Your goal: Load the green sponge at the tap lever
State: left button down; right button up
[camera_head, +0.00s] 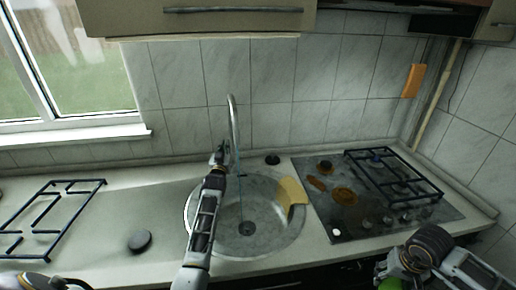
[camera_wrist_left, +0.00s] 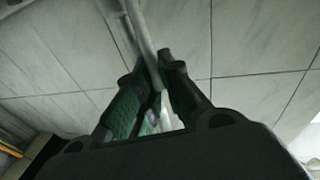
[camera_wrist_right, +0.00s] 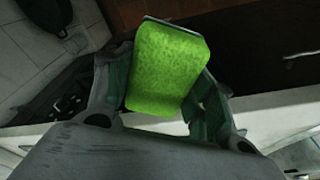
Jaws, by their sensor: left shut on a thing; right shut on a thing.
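The tap (camera_head: 233,115) rises behind the round steel sink (camera_head: 290,240), with a thin blue stream running from its spout into the basin. My left gripper (camera_head: 219,155) is at the tap's base, shut on the lever, which its fingers mostly hide. In the left wrist view the grey tap pipe (camera_wrist_left: 142,45) passes close by the fingertips (camera_wrist_left: 158,70). My right gripper (camera_head: 396,270) is at the front right, low before the hob. In the right wrist view it is shut on the green sponge (camera_wrist_right: 168,65), held between both fingers. Only a green sliver shows in the head view (camera_head: 390,284).
A yellow cloth (camera_head: 292,192) hangs over the sink's right rim. The stained hob (camera_head: 340,222) with a black grate (camera_head: 398,175) lies right of the sink. Another grate (camera_head: 50,215) and a black disc (camera_head: 139,241) lie on the left counter. An orange item (camera_head: 414,80) is on the wall.

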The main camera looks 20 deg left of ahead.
pick_arm(q)
jog(key=c, duration=1.5)
grip_release()
jog(key=shift+c, duration=0.2)
jog(key=shift+s, duration=0.1)
jog(key=v, duration=1.1)
jog(key=shift+s+d, duration=0.2)
jog(key=shift+s, duration=0.15)
jog(key=shift+f, duration=0.1)
